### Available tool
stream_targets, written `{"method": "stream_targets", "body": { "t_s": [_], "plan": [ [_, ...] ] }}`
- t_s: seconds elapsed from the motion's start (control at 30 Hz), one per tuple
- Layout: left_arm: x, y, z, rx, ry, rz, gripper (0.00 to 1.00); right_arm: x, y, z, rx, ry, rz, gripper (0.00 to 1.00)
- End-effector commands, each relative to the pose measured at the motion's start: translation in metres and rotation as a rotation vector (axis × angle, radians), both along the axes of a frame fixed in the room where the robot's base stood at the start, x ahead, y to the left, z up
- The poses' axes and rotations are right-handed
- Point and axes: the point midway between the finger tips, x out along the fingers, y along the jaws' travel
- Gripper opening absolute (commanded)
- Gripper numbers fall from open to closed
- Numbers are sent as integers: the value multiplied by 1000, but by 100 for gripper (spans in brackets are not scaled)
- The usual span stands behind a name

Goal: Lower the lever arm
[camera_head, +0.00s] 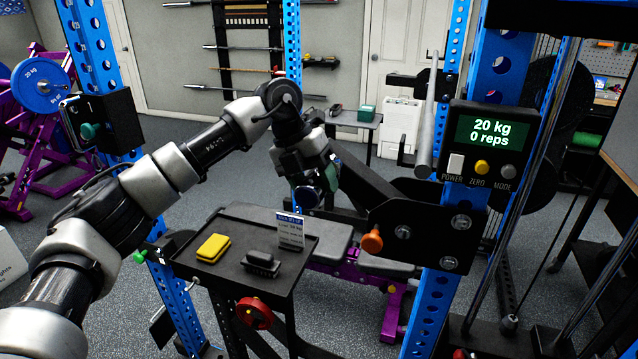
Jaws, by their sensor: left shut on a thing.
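The lever arm (367,192) is a black bar. It runs from a black bracket (425,226) on the blue rack upright at right, up and left to my left gripper. The bracket has silver bolts and an orange knob (371,241). My left gripper (318,188) points down and is shut at the lever arm's free end. The gripper and wrist hide the exact part held. The bar slopes, with its free end higher in the picture than its bracket. My right gripper is not in view.
A black tray (215,268) with a yellow block (213,248), a dark object (263,262) and a small card (290,231) stands below the gripper. A grey bench (330,240) is behind it. A display (487,138) on the upright reads "20 kg 0 reps".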

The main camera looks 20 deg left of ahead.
Motion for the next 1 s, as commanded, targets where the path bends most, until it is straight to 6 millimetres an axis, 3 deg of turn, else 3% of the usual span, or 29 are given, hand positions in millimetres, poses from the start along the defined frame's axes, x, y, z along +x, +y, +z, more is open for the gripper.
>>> {"method": "stream_targets", "body": {
  "t_s": [0.03, 0.1, 0.5, 0.73, 1.0],
  "plan": [
    [0, 4, -17, -35, 8, 2, 10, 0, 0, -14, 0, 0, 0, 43],
    [0, 9, -28, -91, 11, 4, 10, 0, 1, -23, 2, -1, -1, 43],
    [1, 28, -84, -400, 18, 4, 10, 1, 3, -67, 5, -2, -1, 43],
    [1, 30, -103, -513, 19, 4, 10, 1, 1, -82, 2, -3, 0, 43],
    [1, 29, -110, -568, 20, 2, 9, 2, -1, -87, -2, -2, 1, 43]
  ]
}}
